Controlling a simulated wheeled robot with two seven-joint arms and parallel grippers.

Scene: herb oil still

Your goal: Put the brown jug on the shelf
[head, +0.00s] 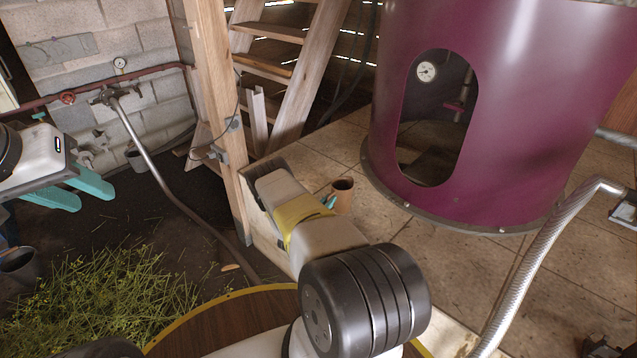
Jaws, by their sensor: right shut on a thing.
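The brown jug (343,196) is a small open-topped vessel in the middle of the head view, in front of the pale tiled floor. My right gripper (331,201) is shut on it; only a bit of a teal fingertip shows at the jug's left side, and my own arm hides the rest. The jug looks about upright. I cannot tell its height above the floor. My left gripper (75,191) is at the left edge, its two teal fingers apart and empty. I cannot make out a shelf for certain.
A large purple still (540,130) with an oval opening stands at the right. A wooden post (217,90) and ladder stairs (268,63) rise behind the jug. Cut herbs (110,295) lie at lower left. A metal hose (540,245) curves down at right.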

